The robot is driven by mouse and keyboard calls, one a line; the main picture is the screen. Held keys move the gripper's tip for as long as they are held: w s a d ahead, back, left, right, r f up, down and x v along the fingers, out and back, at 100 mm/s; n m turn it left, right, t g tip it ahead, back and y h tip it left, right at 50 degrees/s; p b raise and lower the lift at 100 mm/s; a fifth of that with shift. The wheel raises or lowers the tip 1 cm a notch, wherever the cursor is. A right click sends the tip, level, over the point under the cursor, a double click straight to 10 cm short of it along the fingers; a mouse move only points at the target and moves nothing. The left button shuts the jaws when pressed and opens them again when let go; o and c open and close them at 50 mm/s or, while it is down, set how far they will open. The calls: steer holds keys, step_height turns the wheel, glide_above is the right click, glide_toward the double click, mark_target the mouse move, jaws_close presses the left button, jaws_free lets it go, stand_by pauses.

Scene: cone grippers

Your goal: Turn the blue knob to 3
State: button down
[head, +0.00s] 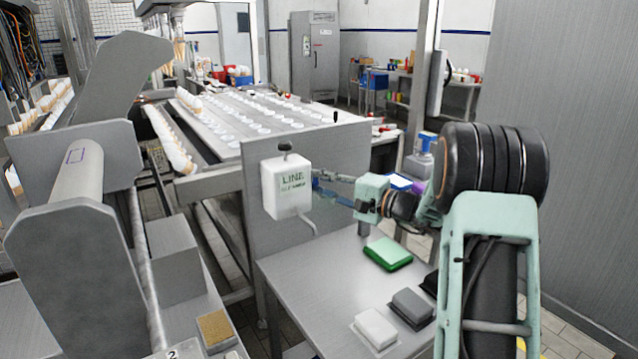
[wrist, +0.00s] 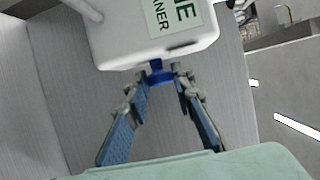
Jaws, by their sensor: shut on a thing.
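The white box labelled "LINE ...ANER" (head: 285,190) is mounted on the grey panel in the head view. It also fills the top of the wrist view (wrist: 125,38). The blue knob (wrist: 157,71) sticks out of the box's near face in the wrist view. My gripper (wrist: 161,77) is shut on the knob, with one blue-padded finger on each side. In the head view my gripper (head: 318,182) reaches in from the right against the box's side. The knob is not clear there. No dial numbers can be read.
A black knob (head: 285,147) stands on top of the box. The grey panel (head: 335,150) stands close beside my gripper.

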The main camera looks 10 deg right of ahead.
steer(key=m+g+h+p, duration=0.1)
steer(key=g+h+p, duration=0.1)
steer(key=p, duration=0.6)
steer(key=r+m+g+h+p, duration=0.1)
steer(key=g+p, duration=0.3)
steer(key=p, duration=0.4)
steer(key=m+g+h+p, duration=0.1)
steer(key=g+h+p, duration=0.2)
steer(key=p, duration=0.5)
steer(key=shift+w+a+r, duration=0.1)
steer(key=shift+w+r, duration=0.25)
steer(key=shift+f+p, duration=0.2)
steer(key=shift+p, duration=0.3)
steer(key=c, duration=1.7)
jaws_free()
steer(key=shift+f+b, duration=0.2)
steer(key=shift+b, duration=0.5)
